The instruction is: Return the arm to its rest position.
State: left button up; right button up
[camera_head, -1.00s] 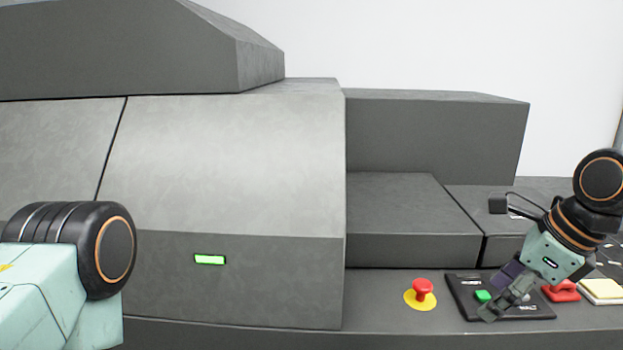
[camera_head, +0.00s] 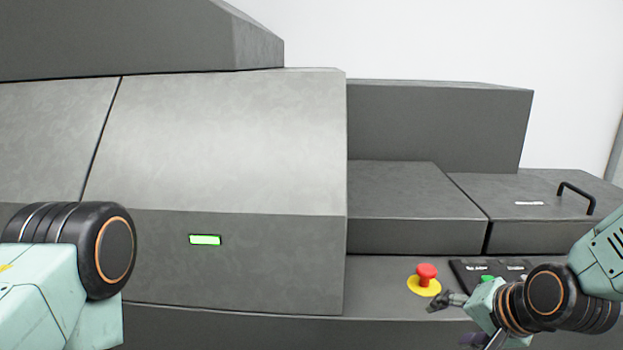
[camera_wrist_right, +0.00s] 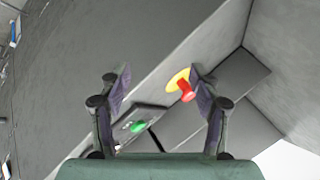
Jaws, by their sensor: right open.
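My right arm (camera_head: 545,295) comes in from the right edge in the head view, low in front of the machine's control ledge. My right gripper (camera_head: 452,322) is at its left end, open and empty. In the right wrist view its two fingers stand apart with nothing between them (camera_wrist_right: 160,75). My left arm (camera_head: 75,255) shows at the left edge, but its gripper is out of view.
A red emergency button (camera_head: 426,272) on a yellow base (camera_head: 422,288) stands close behind the right gripper. A black panel (camera_head: 462,270) with a green button (camera_wrist_right: 138,127) is partly hidden by my arm. A lid handle (camera_head: 577,195) is at the right.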

jog(key=s+f+n+g+h+b, duration=0.1)
jog(key=s+f+n+b, duration=0.3)
jog(key=f, duration=0.8)
jog(key=s+a+f+n+g+h+b, duration=0.1)
jog(key=s+f+n+g+b, duration=0.3)
jog(key=s+f, duration=2.1)
jog(key=s+g+b, duration=0.2)
jog(key=b, duration=0.2)
jog(key=shift+f+g, duration=0.3)
jog(key=shift+f, duration=0.05)
jog(key=shift+a, duration=0.1)
